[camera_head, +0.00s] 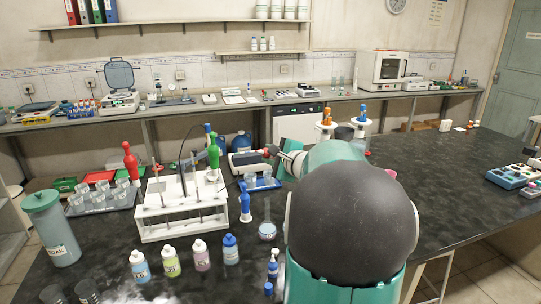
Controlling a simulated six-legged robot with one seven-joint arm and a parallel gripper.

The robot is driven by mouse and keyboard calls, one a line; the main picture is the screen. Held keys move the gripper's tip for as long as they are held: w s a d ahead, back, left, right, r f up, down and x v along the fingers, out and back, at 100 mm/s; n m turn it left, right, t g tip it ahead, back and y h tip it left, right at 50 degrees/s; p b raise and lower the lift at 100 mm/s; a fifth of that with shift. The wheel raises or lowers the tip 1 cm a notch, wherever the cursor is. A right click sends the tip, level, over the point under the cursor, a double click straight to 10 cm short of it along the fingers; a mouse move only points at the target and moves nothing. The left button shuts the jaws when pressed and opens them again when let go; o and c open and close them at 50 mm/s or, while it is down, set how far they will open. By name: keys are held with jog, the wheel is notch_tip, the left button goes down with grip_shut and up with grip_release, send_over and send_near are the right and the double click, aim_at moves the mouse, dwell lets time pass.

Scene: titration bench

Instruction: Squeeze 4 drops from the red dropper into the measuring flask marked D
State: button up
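The red dropper (130,160) stands upright with its bulb on top at the left end of a white rack (152,236). A green dropper (213,157) stands at the rack's right side. A clear flask (267,230) with a narrow neck stands on the black bench right of the rack. Its marking is not readable, so I cannot tell whether it is D. My arm reaches back past the large dark joint, and my gripper (270,152) is small at its far end, behind and right of the green dropper. Whether its fingers are open is not clear.
Several small labelled bottles (171,261) stand in front of the rack. A blue-bulbed dropper (245,206) stands near the flask. A tray of beakers (95,206) and a teal lidded container (52,228) are at left. My arm hides part of the bench; its right side has clear room.

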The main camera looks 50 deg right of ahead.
jog(key=m+y, duration=0.1)
jog(key=m, duration=0.1)
jog(key=m+g+y, duration=0.1)
jog(key=m, duration=0.2)
jog(key=shift+g+y, duration=0.3)
jog(key=m+g+y, duration=0.1)
jog(key=m+y, duration=0.1)
jog(key=m, duration=0.2)
jog(key=shift+y, duration=0.4)
